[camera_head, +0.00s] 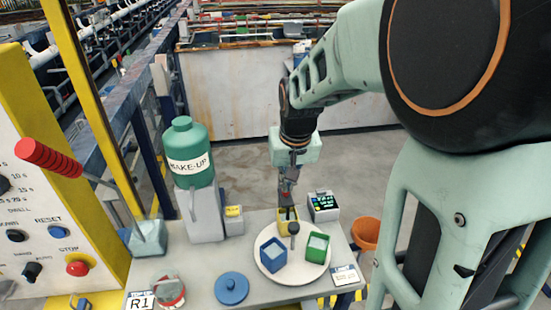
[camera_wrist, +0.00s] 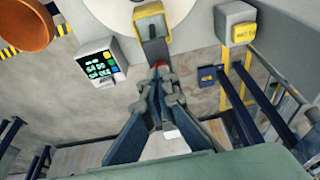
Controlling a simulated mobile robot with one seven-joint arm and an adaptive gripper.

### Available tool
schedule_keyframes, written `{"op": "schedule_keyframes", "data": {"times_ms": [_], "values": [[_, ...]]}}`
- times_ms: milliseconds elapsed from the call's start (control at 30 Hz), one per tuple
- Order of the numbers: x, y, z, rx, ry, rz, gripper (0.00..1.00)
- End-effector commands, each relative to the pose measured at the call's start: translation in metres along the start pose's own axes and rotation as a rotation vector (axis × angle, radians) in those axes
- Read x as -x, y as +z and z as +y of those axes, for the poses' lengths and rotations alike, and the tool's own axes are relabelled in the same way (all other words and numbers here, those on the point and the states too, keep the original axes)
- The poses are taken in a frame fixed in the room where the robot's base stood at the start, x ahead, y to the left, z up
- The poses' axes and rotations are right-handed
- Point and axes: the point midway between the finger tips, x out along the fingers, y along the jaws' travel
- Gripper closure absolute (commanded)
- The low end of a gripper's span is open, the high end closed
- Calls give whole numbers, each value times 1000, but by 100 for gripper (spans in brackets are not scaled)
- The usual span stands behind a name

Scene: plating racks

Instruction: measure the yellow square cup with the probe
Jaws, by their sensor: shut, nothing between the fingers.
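The yellow square cup (camera_head: 281,214) stands at the back of a round white plate (camera_head: 265,240); it also shows at the top of the wrist view (camera_wrist: 152,24). My gripper (camera_head: 287,197) is shut and empty, pointing down just behind the yellow cup. In the wrist view its fingertips (camera_wrist: 160,70) meet just below the cup, near a small red spot and a dark grey piece. A dark, round-ended piece (camera_head: 294,229) shows at the yellow cup's front; I cannot tell whether it is the probe. A meter with a lit screen (camera_head: 324,205) stands right of the cup.
A blue square cup (camera_head: 273,262) and a green square cup (camera_head: 317,247) stand on the plate. A blue lid (camera_head: 231,289) lies in front. A green make-up bottle (camera_head: 187,150) stands left. An orange bucket (camera_head: 366,232) is beyond the table's right edge.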

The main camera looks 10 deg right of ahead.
Motion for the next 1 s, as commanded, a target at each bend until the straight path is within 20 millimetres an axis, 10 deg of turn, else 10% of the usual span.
{"op": "schedule_keyframes", "data": {"times_ms": [567, 1000], "values": [[-11, 4, 0, 0, 0, -3, 100], [54, -19, 0, 0, 0, 6, 100]]}}
